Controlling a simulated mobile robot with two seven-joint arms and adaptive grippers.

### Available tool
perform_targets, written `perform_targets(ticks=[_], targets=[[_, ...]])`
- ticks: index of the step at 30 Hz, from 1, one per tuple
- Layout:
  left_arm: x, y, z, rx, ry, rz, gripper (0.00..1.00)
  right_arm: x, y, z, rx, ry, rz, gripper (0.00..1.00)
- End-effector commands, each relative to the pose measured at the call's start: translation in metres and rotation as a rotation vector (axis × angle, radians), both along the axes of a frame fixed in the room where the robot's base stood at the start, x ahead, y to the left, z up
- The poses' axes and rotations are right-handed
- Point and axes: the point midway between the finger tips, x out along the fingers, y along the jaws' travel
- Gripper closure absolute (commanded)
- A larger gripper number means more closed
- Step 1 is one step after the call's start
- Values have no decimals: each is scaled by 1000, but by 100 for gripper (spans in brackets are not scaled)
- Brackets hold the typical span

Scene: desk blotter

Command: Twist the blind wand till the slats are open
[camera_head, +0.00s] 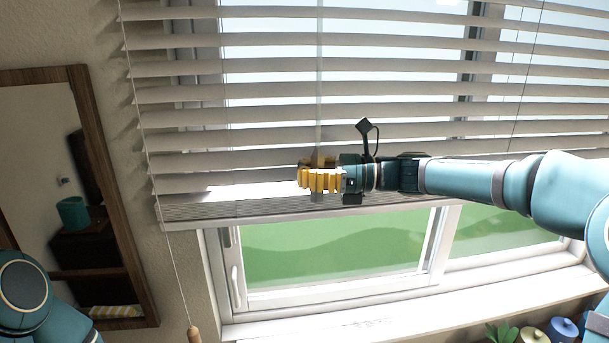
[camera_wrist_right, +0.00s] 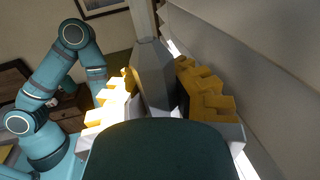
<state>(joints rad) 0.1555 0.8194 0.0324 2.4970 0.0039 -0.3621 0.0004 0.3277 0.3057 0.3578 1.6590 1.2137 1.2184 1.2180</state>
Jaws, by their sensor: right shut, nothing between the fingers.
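The window blind's pale slats (camera_head: 300,96) show bright gaps between them in the head view, and the lowest ones are stacked close together. The blind wand (camera_head: 319,60) is a thin, see-through rod hanging upright in front of them. My right gripper (camera_head: 318,180), with yellow finger pads, is shut at the wand's lower end. In the right wrist view, the wand's grey, faceted end (camera_wrist_right: 153,75) shows by the yellow pads of the right gripper (camera_wrist_right: 165,90); whether they touch it is unclear. Part of my left arm shows, but its gripper does not.
A pull cord with a wooden end (camera_head: 194,334) hangs at the left. A wood-framed mirror (camera_head: 40,190) is on the left wall. The window sill (camera_head: 400,315) lies below, with a plant (camera_head: 502,332) and small jars (camera_head: 562,330) at right.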

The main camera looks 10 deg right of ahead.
Motion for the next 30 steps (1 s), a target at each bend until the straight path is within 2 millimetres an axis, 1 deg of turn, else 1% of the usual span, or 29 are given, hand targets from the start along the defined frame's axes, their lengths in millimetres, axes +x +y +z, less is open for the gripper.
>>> perform_targets(ticks=[9,16,24,30], targets=[[1,-1,-23,4,1,1,46,4,-3,-3,-2,-2,-249,100],[1,-2,-43,8,1,2,46,6,-5,-3,-1,-2,-402,100],[1,-3,-58,11,2,2,46,9,-6,-2,-2,-1,-506,100],[1,-3,-61,12,2,2,46,9,-6,-1,-1,0,-532,100]])
